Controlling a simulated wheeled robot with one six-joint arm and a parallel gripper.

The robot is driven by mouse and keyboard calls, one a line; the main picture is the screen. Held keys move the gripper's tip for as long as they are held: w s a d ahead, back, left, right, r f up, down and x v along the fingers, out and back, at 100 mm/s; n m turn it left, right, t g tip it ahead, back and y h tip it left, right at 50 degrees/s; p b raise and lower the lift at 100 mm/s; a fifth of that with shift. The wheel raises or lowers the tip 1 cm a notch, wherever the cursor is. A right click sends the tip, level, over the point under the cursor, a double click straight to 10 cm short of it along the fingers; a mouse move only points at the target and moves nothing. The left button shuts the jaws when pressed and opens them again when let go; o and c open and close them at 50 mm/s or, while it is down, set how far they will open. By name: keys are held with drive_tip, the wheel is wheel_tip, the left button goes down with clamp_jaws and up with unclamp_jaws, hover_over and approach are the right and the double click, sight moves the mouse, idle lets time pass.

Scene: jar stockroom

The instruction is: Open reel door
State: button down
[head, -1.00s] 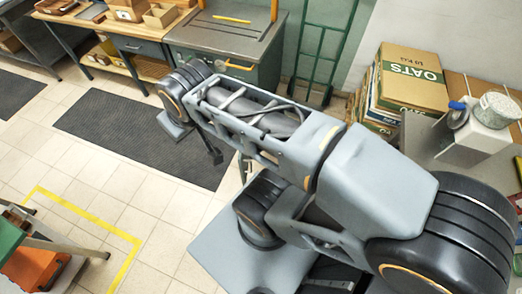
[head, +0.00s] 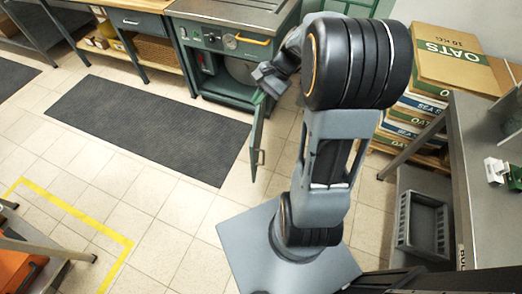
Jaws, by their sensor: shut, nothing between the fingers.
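The green cabinet (head: 204,62) stands at the back centre with a grey top and an orange handle on its upper panel. Its lower front is open, and a round grey reel (head: 243,72) shows inside the dark space. The green reel door (head: 257,143) stands swung out from the cabinet's right side, seen nearly edge-on. My gripper (head: 262,88) is shut and empty by the door's upper part. I cannot tell whether it touches the door. My arm hides the cabinet's right side.
A dark mat (head: 145,125) lies on the tiled floor before the cabinet. Stacked boxes, topped by an oats carton (head: 455,62), stand at the back right. A grey table (head: 475,170) with a grey crate (head: 424,222) beneath is on the right. The left floor is mostly clear.

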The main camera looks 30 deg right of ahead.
drive_tip(key=w+d+f+m+t+y+b, duration=0.25)
drive_tip(key=d+f+m+b, duration=0.35)
drive_tip(key=f, duration=0.8)
drive_tip(key=w+d+f+m+t+y+b, duration=0.1)
drive_tip(key=d+f+m+t+y+b, duration=0.25)
drive_tip(key=d+f+b, duration=0.65)
drive_tip(key=w+d+f+m+t+y+b, duration=0.2)
drive_tip(key=f+m+t+b, duration=0.15)
drive_tip(key=f, duration=1.35)
drive_tip(key=b+x, duration=0.3)
drive_tip(key=x, duration=1)
drive_tip(key=shift+a+m+b, duration=0.25)
drive_tip(key=shift+m+b, duration=0.05)
drive_tip(key=shift+b, duration=0.05)
drive_tip(key=shift+w+r, duration=0.1)
drive_tip(key=shift+w, duration=0.05)
